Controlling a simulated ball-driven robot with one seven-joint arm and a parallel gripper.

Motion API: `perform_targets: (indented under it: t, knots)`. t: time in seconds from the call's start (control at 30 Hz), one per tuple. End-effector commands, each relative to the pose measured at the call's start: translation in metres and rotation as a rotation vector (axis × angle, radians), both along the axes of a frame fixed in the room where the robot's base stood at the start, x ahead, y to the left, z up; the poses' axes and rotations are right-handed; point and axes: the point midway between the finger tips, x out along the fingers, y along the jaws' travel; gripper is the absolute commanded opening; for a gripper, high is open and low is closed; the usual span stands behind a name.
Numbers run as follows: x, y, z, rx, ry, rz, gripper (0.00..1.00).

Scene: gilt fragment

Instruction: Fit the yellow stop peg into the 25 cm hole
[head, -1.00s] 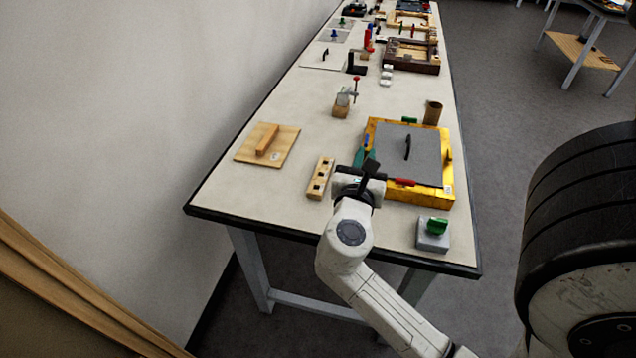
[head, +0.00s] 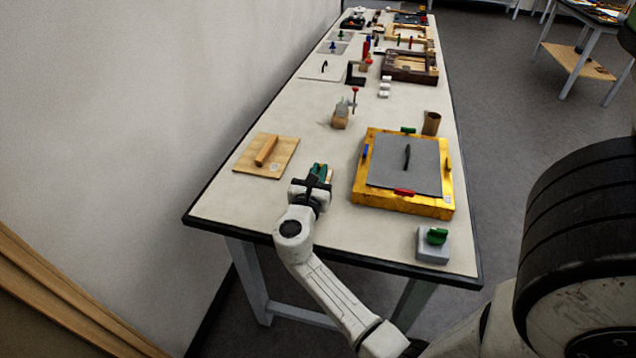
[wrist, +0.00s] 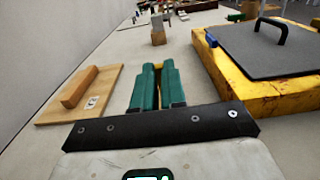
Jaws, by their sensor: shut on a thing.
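My gripper (head: 320,171), with green fingers, is over the near left part of the table, left of the gilt frame. In the wrist view its fingers (wrist: 159,82) are nearly together, with a small bit of yellow (wrist: 159,65) between the tips. I take this to be the yellow stop peg, mostly hidden by the fingers. The small wooden block with square holes is hidden behind my gripper in the head view, so its holes and any contact with the peg cannot be seen.
The gilt frame (head: 436,208) holds a grey panel (head: 390,165) with a black handle. A wooden board with a bar (head: 282,158) lies at left. A grey box with a green knob (head: 432,246) stands at the near right corner. A small clamp stand (head: 341,120) is behind.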

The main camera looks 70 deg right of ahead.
Motion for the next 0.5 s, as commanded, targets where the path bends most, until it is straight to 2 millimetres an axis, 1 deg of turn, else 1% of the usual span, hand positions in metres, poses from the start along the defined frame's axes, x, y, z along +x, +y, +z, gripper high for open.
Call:
perform_targets:
  t: [0.03, 0.1, 0.2, 0.3, 0.5]
  knots:
    - [0.004, -0.002, -0.006, 0.002, 0.001, -0.001, 0.00]
    - [0.002, -0.002, -0.018, 0.002, 0.005, -0.002, 0.00]
    - [0.002, -0.002, -0.029, 0.001, 0.003, -0.002, 0.00]
    - [0.002, -0.002, -0.034, 0.001, 0.002, -0.001, 0.00]
    - [0.002, -0.002, -0.033, 0.000, 0.001, -0.001, 0.00]
